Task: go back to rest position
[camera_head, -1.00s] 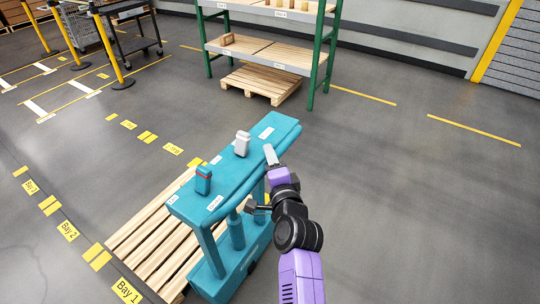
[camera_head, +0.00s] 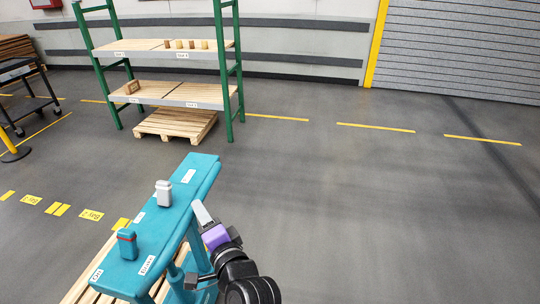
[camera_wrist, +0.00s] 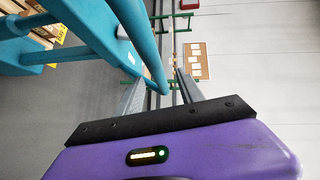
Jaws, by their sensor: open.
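My gripper (camera_head: 202,213) is beside the right edge of the teal stand (camera_head: 205,172), apart from the things on it. In the wrist view, its two grey fingers (camera_wrist: 161,92) are spread, with nothing between them. A small white-grey container (camera_head: 163,194) stands upright on the stand top.
A wooden pallet (camera_head: 88,285) lies under the stand at the lower left. A green-framed shelf (camera_head: 238,85) with wooden boards and small blocks is at the back, with another pallet (camera_head: 177,124) under it. The floor (camera_head: 390,215) to the right is clear.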

